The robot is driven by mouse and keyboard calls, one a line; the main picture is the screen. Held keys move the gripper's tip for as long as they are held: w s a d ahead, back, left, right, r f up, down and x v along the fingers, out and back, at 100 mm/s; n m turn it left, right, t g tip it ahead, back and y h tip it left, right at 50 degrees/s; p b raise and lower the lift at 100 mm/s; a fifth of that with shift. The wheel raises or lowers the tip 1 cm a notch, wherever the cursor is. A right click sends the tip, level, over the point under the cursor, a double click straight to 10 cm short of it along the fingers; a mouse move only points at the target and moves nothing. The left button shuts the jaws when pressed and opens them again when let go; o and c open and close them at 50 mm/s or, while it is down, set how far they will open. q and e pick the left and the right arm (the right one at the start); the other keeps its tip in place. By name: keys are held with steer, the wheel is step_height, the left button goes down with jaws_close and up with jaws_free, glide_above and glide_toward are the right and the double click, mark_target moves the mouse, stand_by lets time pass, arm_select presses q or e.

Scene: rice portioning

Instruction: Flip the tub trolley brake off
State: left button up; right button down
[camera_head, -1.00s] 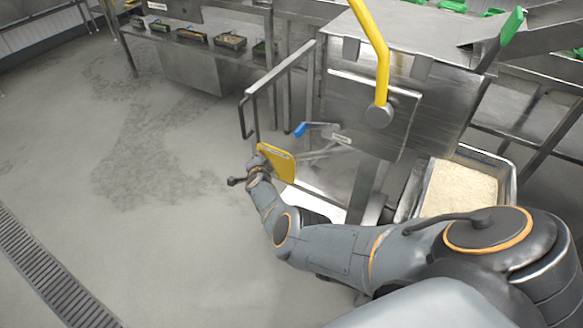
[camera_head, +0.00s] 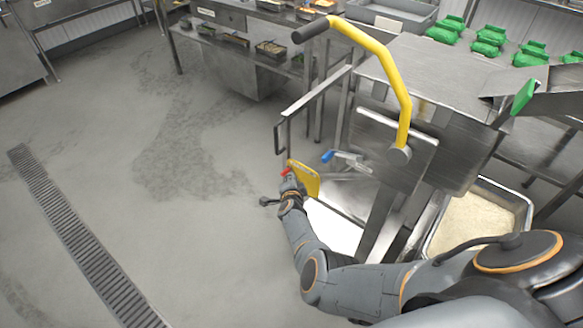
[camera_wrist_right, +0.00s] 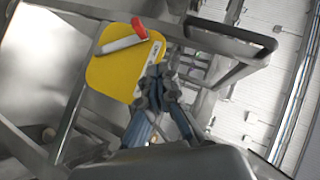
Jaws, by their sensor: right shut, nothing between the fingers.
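The brake is a yellow plate (camera_head: 305,181) with a small red-tipped lever (camera_head: 286,171), low on the trolley frame. In the right wrist view the yellow plate (camera_wrist_right: 112,78) fills the upper left. There the lever's red grip (camera_wrist_right: 139,29) and its pale metal bar (camera_wrist_right: 119,43) lie slanted across the plate's upper part. My right gripper (camera_head: 289,182) is shut and empty at the plate's left edge, just below the red grip. In the right wrist view its fingertips (camera_wrist_right: 155,74) overlap the plate's right edge; I cannot tell whether they touch it. My left gripper is not in view.
A steel handrail (camera_head: 312,99) rises above the brake. A blue-handled valve (camera_head: 328,156) and a large yellow lever (camera_head: 388,68) are to the right. A tub of rice (camera_head: 432,240) stands at right. The floor to the left is clear.

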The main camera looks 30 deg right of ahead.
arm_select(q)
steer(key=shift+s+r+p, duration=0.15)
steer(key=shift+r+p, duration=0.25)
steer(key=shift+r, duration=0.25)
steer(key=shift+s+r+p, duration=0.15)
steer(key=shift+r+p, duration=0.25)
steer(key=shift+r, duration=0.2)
arm_select(e)
steer(key=shift+v, duration=1.25)
steer(key=shift+w+r, duration=0.1)
steer(key=shift+r, duration=0.05)
